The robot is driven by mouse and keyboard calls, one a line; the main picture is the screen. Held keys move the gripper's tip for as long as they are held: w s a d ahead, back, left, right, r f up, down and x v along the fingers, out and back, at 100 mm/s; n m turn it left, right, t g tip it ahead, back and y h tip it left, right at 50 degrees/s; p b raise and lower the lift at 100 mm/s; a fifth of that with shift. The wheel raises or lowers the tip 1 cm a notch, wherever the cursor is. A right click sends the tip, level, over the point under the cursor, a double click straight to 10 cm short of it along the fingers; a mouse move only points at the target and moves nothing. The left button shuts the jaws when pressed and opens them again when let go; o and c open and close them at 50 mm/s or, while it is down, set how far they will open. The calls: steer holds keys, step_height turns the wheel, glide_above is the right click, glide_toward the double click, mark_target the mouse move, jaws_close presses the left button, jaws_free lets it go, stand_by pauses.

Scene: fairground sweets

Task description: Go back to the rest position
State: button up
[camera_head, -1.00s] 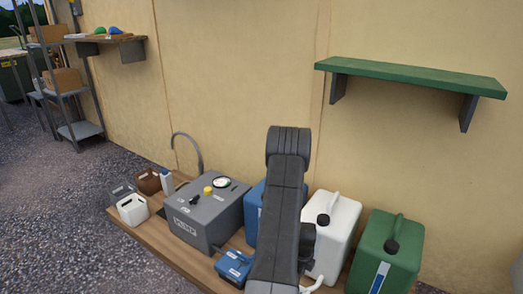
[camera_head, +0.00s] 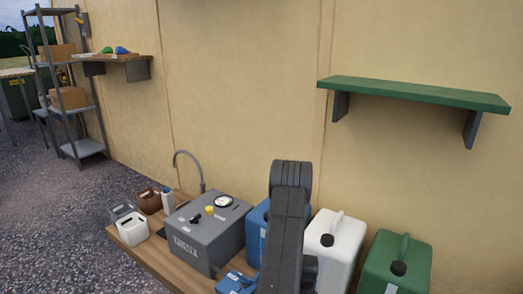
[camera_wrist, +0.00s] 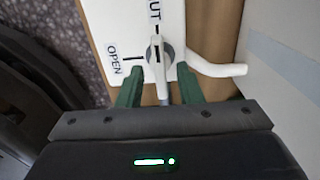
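In the wrist view, my gripper (camera_wrist: 160,92) has two green fingers set apart, with a white valve lever (camera_wrist: 156,62) between them. The lever sits on a white panel (camera_wrist: 110,18) marked "OPEN" and partly "UT". I cannot tell whether either finger touches the lever. In the head view, my dark arm (camera_head: 287,225) stands in front of the canisters, and my gripper is out of sight below the frame.
A grey box (camera_head: 203,232), a white canister (camera_head: 333,250), a green canister (camera_head: 395,268) and small jugs stand on a wooden platform (camera_head: 150,255) by the wall. A green shelf (camera_head: 415,95) juts out above. Gravel lies open at left.

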step_height(320, 180, up, 13)
steer(key=p, duration=0.5)
step_height(320, 180, down, 14)
steer(key=b, duration=0.5)
steer(key=shift+b, duration=0.35)
steer(key=shift+r+n+p, duration=0.35)
steer(key=shift+r+n, duration=0.05)
steer(key=shift+n, duration=0.5)
steer(key=n+p, duration=0.1)
steer(key=n, duration=0.2)
steer(key=shift+n, duration=0.4)
steer(key=shift+n+p, duration=0.65)
steer(key=shift+n, duration=1.55)
